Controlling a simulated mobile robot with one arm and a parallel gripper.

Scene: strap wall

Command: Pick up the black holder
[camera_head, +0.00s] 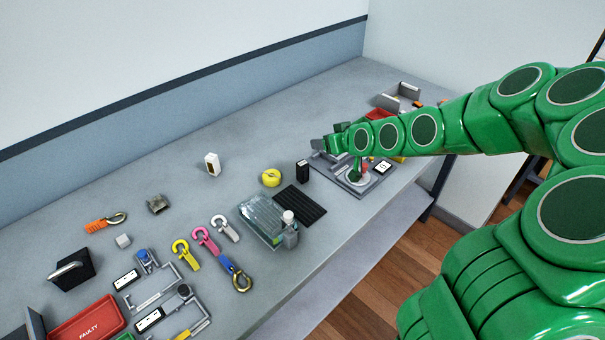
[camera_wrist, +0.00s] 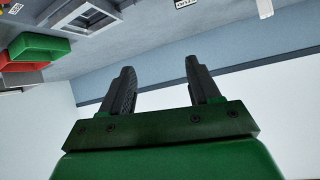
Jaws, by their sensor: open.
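A black holder-like stand (camera_head: 75,268) with a pale slanted bar sits at the left of the bench. A smaller upright black block (camera_head: 302,170) stands near the middle; I cannot tell for certain which of the two is the black holder. My gripper (camera_head: 330,142) is over the right part of the bench, above a grey fixture and far from the stand. In the wrist view my gripper (camera_wrist: 160,78) has its two dark fingers apart with nothing between them.
A red tray marked FAULTY (camera_head: 88,322) lies in front of the stand. Several coloured hooks (camera_head: 203,240), a clear box (camera_head: 262,219) and a ribbed black mat (camera_head: 300,205) fill the middle. A yellow roll (camera_head: 271,178) lies behind. The bench's back strip is mostly clear.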

